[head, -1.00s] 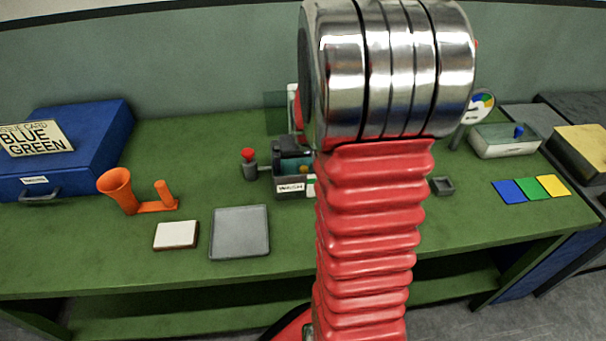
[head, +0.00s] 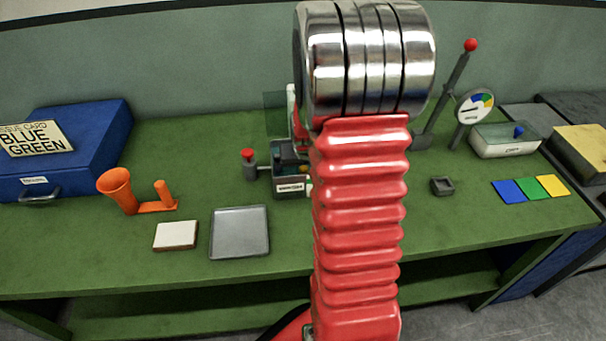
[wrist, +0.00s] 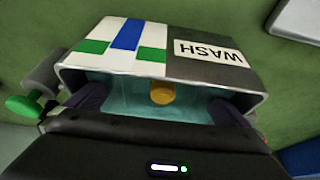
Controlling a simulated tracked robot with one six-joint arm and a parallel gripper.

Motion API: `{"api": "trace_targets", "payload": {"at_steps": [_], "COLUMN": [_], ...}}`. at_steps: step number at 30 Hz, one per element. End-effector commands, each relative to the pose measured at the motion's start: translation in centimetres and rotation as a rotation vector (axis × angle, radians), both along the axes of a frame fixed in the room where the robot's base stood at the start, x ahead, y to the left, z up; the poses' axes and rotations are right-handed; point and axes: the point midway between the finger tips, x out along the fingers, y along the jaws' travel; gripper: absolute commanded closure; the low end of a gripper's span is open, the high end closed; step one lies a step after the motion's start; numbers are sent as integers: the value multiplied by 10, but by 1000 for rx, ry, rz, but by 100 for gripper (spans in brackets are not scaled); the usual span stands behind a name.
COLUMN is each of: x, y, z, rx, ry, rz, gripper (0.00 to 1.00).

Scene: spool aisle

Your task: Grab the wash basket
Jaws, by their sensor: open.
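The wash tank (head: 290,187), a dark box with a WASH label, stands on the green bench, partly hidden behind my arm. In the wrist view the tank (wrist: 195,68) appears upside down, with white, blue and green patches beside its label. Teal shows inside it. A yellow-orange round piece (wrist: 162,92) sits in the opening; I cannot tell if it belongs to the wash basket, whose outline is not clear. My gripper (wrist: 160,104) is open, with dark fingers at either side of the opening and the yellow piece between them. In the head view my gripper is hidden.
A red-knobbed post (head: 249,165) stands left of the tank. A grey tray (head: 240,232), white block (head: 176,235) and orange funnel holder (head: 118,190) lie to the left. A tall red-tipped lever (head: 455,85), dial (head: 474,105) and small dark cup (head: 442,186) stand right.

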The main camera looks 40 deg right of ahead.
Motion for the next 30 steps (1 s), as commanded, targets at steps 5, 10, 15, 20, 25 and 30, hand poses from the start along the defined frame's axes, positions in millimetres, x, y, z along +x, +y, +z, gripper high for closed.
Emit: {"api": "trace_targets", "payload": {"at_steps": [5, 10, 15, 20, 25, 30], "x": [0, 0, 0, 0, 0, -2], "y": [0, 0, 0, 0, 0, 1], "z": [0, 0, 0, 0, 1, 6], "rx": [0, 0, 0, -1, -1, -1], "ry": [0, 0, 0, -1, -1, -2], "rz": [0, 0, 0, 0, 0, 0], "gripper": [8, 20, 32, 38, 38, 38]}}
